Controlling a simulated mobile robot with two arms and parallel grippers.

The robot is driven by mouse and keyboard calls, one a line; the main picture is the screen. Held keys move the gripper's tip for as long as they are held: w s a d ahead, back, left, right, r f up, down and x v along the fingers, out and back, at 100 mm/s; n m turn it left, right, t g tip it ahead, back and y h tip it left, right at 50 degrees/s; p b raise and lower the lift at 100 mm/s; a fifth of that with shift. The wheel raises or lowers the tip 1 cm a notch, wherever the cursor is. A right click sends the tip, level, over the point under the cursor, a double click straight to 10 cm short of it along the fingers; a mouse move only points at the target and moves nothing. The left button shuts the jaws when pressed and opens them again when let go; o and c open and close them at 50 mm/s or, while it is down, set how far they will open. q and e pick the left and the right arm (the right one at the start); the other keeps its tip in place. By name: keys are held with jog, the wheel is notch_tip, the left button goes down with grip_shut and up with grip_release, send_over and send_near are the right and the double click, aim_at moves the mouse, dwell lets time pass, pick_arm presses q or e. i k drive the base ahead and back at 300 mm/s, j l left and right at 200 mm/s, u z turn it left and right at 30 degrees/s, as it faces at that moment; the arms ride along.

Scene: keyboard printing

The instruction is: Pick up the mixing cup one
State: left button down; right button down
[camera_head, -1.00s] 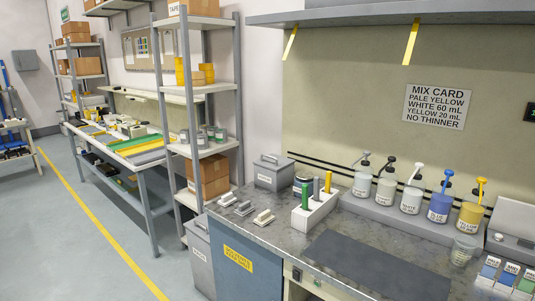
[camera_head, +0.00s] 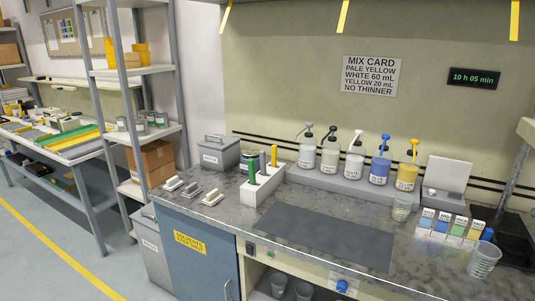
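One clear, graduated mixing cup (camera_head: 402,208) stands upright on the workbench, right of the dark mat and in front of the yellow pump bottle. A second, larger-looking clear cup (camera_head: 483,260) stands near the bench's right front. Two more cups (camera_head: 278,285) and (camera_head: 304,291) show partly on the shelf under the bench. I cannot tell which of these is cup one. Neither of my grippers is in view.
The grey workbench (camera_head: 420,262) carries a bare dark mat (camera_head: 325,237). Pump bottles (camera_head: 355,160) line the back on a grey ledge. Small labelled boxes (camera_head: 442,224) stand between the two bench cups. A white holder (camera_head: 262,186) with upright tools stands left.

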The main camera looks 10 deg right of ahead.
aim_at(403, 203)
jog(key=z, duration=1.35)
jog(key=i+j, duration=0.1)
